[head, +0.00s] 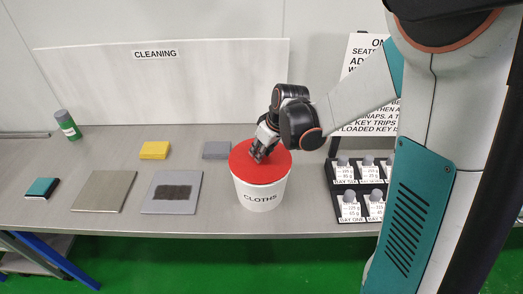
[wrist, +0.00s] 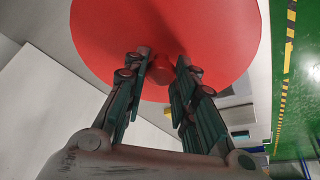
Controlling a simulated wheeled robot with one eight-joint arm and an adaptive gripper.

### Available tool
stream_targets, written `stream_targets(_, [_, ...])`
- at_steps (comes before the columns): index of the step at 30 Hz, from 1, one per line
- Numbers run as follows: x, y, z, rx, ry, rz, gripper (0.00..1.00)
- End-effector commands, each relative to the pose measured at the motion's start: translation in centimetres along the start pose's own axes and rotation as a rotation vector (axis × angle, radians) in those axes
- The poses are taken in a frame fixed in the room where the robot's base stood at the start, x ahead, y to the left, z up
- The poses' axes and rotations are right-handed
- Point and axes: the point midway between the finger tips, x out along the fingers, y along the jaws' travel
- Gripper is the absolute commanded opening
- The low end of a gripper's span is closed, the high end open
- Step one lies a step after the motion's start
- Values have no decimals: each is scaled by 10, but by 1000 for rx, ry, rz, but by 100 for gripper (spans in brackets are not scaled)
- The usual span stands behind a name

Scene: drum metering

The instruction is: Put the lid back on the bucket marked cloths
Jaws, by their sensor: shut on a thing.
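The white bucket marked CLOTHS (head: 259,197) stands upright on the bench near its front edge. The red lid (head: 281,171) is at the bucket's top and covers its opening in the head view; whether it is fully seated I cannot tell. My gripper (head: 259,154) is over the lid and shut on its small red knob. In the wrist view the lid (wrist: 215,35) fills the upper middle, and my gripper (wrist: 162,75) has a finger on each side of the knob (wrist: 161,70). The bucket's inside is hidden.
A black rack (head: 334,190) with several grey-topped, labelled pieces stands right of the bucket. A grey block (head: 216,150), a yellow sponge (head: 154,150), flat plates (head: 104,192) and a green bottle (head: 67,126) lie or stand to the left. The bench front edge is close below.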

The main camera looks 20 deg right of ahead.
Motion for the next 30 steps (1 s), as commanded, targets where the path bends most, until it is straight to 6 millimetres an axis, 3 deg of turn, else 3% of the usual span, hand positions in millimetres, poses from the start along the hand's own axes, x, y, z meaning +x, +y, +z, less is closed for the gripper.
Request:
stream_targets(9, [0,0,0,0,0,0,0])
stream_targets(10, [0,0,0,0,0,0,27])
stream_targets(13, [0,0,0,0,0,0,48])
stream_targets(20, [0,0,0,0,0,0,48])
stream_targets(24, [0,0,0,0,0,0,68])
stream_targets(30, [0,0,0,0,0,0,68])
